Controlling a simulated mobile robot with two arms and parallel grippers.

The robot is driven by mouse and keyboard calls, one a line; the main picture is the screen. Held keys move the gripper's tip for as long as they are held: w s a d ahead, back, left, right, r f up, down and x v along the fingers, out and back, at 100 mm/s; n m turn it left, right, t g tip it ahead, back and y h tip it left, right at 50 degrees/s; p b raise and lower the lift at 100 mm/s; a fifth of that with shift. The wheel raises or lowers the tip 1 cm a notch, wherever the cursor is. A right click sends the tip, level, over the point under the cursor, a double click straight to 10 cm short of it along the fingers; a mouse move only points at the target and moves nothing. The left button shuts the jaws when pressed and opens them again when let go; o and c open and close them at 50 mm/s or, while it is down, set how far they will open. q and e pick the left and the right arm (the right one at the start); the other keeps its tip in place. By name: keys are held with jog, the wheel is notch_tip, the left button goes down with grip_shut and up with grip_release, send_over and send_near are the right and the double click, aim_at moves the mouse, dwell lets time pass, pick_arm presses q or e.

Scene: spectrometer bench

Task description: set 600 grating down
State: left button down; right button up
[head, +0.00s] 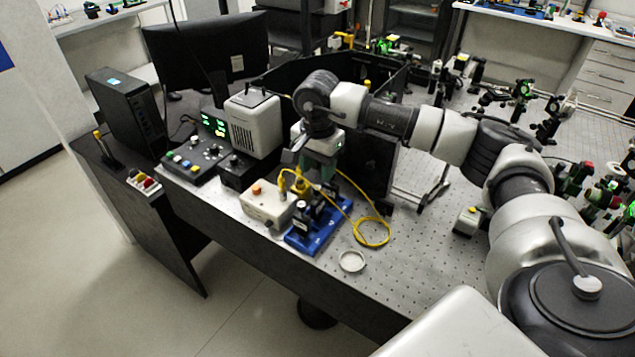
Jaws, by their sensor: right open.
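My right arm reaches in from the right, and its gripper (316,178) points down above the back of a blue tray (318,238) on the perforated bench. The gripper is open. Small dark upright mounts (302,214) stand in the tray, just below and in front of the gripper. No label is readable, so I cannot tell which one is the 600 grating. The space right at the fingertips is partly hidden by the wrist and a yellow cable, so contact there cannot be told. My left gripper is not in view.
A white box (267,204) with an orange knob and a yellow cable (372,232) flank the tray. A shallow white dish (352,261) lies in front. A grey instrument (254,126) and a control box (196,158) stand left. Bare bench (410,275) lies to the right.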

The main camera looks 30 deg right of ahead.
notch_tip(320, 180, up, 8)
jog(key=b, duration=0.1)
jog(key=shift+f+b, duration=0.2)
jog(key=shift+b, duration=0.1)
